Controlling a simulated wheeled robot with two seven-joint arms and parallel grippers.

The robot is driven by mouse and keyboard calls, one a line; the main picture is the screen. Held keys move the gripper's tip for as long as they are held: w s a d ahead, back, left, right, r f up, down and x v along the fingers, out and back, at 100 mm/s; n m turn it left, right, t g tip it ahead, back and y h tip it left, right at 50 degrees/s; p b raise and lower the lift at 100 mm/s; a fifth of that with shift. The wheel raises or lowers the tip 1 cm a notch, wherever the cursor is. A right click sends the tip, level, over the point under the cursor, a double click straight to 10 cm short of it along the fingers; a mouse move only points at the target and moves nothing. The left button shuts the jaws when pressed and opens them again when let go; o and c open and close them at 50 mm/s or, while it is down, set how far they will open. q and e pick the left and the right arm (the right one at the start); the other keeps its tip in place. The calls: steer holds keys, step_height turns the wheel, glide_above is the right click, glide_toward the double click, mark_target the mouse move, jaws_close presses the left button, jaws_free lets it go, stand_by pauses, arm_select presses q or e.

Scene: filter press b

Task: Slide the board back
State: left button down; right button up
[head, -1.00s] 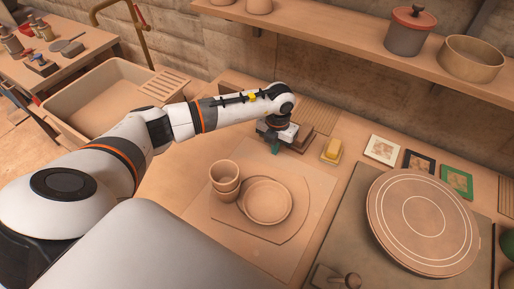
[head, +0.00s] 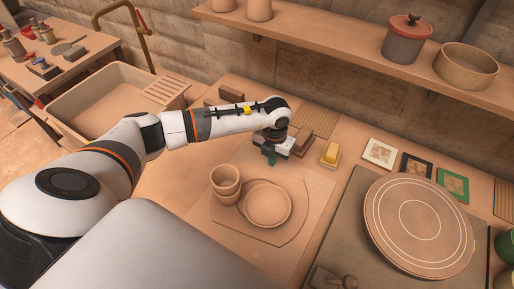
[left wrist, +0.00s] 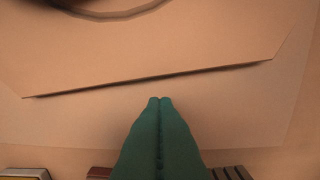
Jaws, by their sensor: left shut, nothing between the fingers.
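The board (head: 300,200) is a thin, flat brown panel lying on a larger pale mat (head: 318,190) on the counter. Two stacked cups (head: 225,178) and a plate (head: 267,204) stand on it. My left gripper (head: 270,157) has teal fingers pointing down just beyond the board's far edge. In the left wrist view the fingers (left wrist: 160,100) are shut and empty, and the board (left wrist: 150,62) shows its straight edge just past the fingertips, with a small gap in the picture. I cannot tell whether the fingertips touch the mat. My right gripper is not in view.
A yellow block (head: 330,153) and brown blocks (head: 302,143) stand close behind and right of my left gripper. A large round disc (head: 420,225) lies at the right. A sink (head: 100,112) is at the left. A shelf (head: 350,48) hangs above the back.

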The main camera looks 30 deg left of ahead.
arm_select(q)
steer(key=shift+s, duration=0.2)
steer(key=shift+w+r, duration=0.1)
steer(key=shift+r, duration=0.05)
step_height(320, 180, up, 7)
steer(key=w+p, duration=0.1)
steer(key=p, duration=0.2)
steer(key=shift+w+a, duration=0.25)
steer(key=shift+w, duration=0.15)
stand_by(0.5)
steer(key=shift+f, duration=0.2)
stand_by(0.3)
